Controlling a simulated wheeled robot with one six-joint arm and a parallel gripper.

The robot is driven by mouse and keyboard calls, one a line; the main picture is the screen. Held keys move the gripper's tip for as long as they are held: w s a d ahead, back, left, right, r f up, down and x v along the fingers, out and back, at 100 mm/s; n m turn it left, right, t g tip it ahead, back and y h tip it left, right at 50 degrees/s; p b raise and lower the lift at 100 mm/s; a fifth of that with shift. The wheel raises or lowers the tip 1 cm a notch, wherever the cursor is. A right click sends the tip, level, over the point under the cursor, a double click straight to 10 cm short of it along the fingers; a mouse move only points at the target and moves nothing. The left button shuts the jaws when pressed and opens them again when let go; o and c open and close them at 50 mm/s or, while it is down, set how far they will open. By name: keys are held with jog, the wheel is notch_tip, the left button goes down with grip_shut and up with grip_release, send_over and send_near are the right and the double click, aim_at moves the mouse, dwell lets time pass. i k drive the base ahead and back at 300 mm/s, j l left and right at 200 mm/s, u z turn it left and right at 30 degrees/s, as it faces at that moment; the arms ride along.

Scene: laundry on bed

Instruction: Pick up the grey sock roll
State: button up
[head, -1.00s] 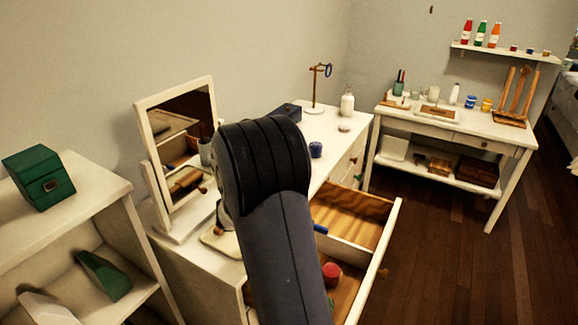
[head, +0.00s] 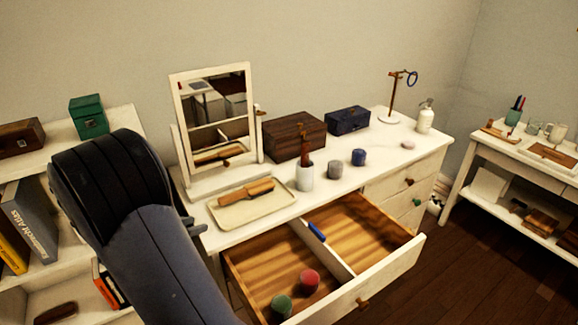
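In the head view a small grey roll (head: 335,169), which looks like the grey sock roll, stands on the white dresser top (head: 385,150). It is between a white cup (head: 304,178) holding a brush and a dark blue roll (head: 358,157). My gripper (head: 196,227) is mostly hidden behind my own dark arm; only a small grey part shows at the dresser's left front edge. It is left of the grey roll and apart from it. Whether it is open or shut does not show.
The dresser's top drawer (head: 393,269) is pulled out, with a red roll (head: 309,281), a green roll (head: 281,304) and a blue item (head: 317,231) inside. A mirror (head: 215,115), tray (head: 228,212), brown box (head: 292,134) and blue box (head: 347,120) stand on top.

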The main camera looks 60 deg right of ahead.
aim_at(335, 169)
jog(key=k+l+u, duration=0.15)
jog(key=u, duration=0.25)
jog(key=k+l+u, duration=0.2)
jog(key=u, duration=0.2)
jog(key=k+l+u, duration=0.1)
jog(key=u, duration=0.3)
jog(key=k+u, duration=0.35)
jog(key=k+l, duration=0.2)
jog(key=k, duration=0.25)
jog(key=k+l+z, duration=0.15)
jog(key=k, duration=0.25)
jog(key=k+l, duration=0.5)
jog(key=l, duration=0.15)
jog(key=k+l, duration=0.15)
jog(key=l, duration=0.15)
jog(key=k+l, duration=0.2)
jog(key=l, duration=0.15)
